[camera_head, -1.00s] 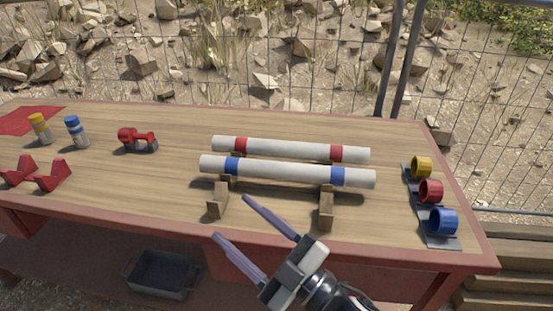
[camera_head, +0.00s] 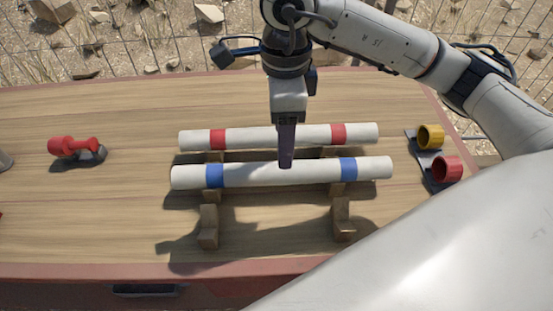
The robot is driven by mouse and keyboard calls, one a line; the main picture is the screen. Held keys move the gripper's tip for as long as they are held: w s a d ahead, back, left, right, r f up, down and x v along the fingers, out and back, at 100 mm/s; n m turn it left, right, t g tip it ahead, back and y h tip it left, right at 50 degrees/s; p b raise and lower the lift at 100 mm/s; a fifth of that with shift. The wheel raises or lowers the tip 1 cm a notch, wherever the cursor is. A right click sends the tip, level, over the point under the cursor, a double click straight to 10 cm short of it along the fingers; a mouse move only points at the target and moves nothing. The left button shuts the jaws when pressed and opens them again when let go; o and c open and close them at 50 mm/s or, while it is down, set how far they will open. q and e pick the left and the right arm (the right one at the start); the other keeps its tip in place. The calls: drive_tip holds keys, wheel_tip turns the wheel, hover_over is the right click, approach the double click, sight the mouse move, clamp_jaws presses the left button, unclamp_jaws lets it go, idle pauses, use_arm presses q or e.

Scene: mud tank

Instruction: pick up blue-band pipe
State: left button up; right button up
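The blue-band pipe (camera_head: 255,174) is white with a blue band near each end. My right gripper (camera_head: 286,160) points straight down over the pipe's middle, between the blue bands. My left gripper is not in view.
A red-band pipe (camera_head: 270,137) lies parallel just behind. A red tool (camera_head: 76,148) is on the left. A yellow ring (camera_head: 430,136) and a red ring (camera_head: 446,169) stand on the right. My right arm covers the lower right. The table between the red tool and the pipes is clear.

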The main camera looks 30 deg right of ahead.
sight(283, 173)
drive_tip(key=f, duration=0.3)
drive_tip(key=shift+s+f, duration=0.25)
drive_tip(key=shift+f, duration=0.05)
drive_tip(key=shift+f+p, duration=0.6)
drive_tip(key=shift+f, duration=2.15)
drive_tip(key=shift+r, duration=0.1)
drive_tip(key=c, duration=1.4)
